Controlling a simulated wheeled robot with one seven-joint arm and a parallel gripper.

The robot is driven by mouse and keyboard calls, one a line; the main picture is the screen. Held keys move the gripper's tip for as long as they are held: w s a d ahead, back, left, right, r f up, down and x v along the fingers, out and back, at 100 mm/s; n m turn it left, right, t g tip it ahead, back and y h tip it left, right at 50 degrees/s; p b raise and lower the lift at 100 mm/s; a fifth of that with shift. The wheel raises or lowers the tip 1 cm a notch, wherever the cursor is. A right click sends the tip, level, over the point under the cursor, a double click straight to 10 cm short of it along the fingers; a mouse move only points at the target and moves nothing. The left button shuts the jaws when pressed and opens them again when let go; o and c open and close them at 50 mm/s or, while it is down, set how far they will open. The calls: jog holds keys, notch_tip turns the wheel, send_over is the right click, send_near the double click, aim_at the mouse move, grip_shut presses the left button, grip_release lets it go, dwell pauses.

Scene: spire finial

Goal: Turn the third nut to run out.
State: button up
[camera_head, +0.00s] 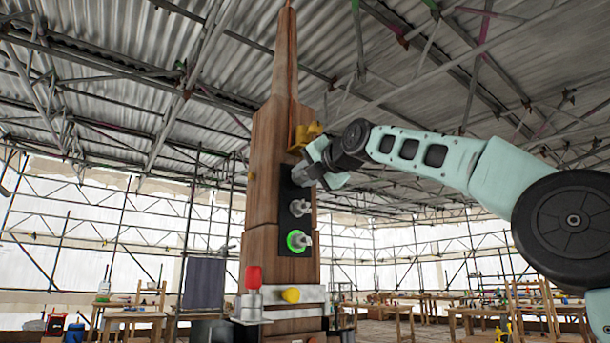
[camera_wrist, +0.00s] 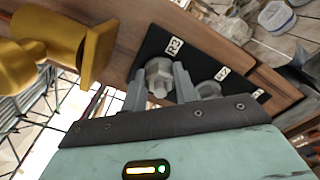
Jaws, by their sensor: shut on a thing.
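A tall wooden spire (camera_head: 265,215) carries a black plate (camera_head: 287,222) with a column of hex nuts on studs. In the head view, my gripper (camera_head: 306,174) is at the top of the plate and largely hides that nut. The middle nut (camera_head: 300,207) and the lowest nut (camera_head: 298,241), ringed in glowing green, show below it.
A yellow bracket (camera_head: 307,133) projects from the spire just above my gripper; it also shows close by in the wrist view (camera_wrist: 88,45). Lower down are a pale band (camera_head: 305,294), a yellow knob (camera_head: 290,295) and a red-capped part (camera_head: 253,278). Tables and scaffolding stand behind.

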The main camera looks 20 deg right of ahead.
jog(key=shift+f+n, duration=0.1)
jog(key=shift+n, duration=1.6)
jog(key=o, duration=1)
jog(key=shift+c, duration=0.2)
jog(key=b+v, duration=1)
jog(key=v, duration=0.7)
jog(key=shift+s, duration=0.2)
